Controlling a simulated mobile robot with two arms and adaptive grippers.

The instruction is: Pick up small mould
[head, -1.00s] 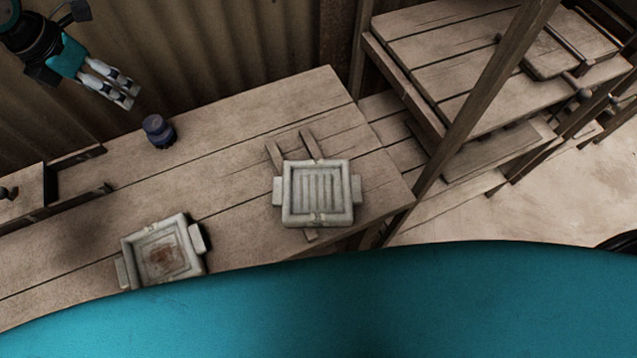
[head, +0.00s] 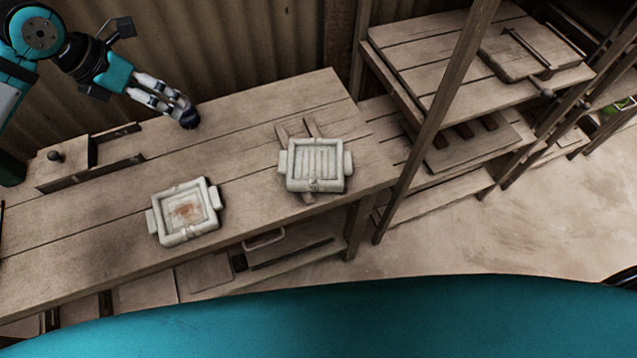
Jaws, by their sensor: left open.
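Two pale, square, mould-like trays with side lugs lie on the wooden bench. One tray (head: 186,212), with a reddish-brown stain inside, is at the left. The other tray (head: 316,165), with a ribbed inside, lies over wooden strips at the right. I cannot tell for sure which is the small mould. My right gripper is out of view.
The bench (head: 275,110) has free room between the trays and behind them. A wooden box with a knob (head: 62,165) stands at its left. Wooden shelves (head: 430,60) with an upright post are at the right. A corrugated wall (head: 240,40) stands behind.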

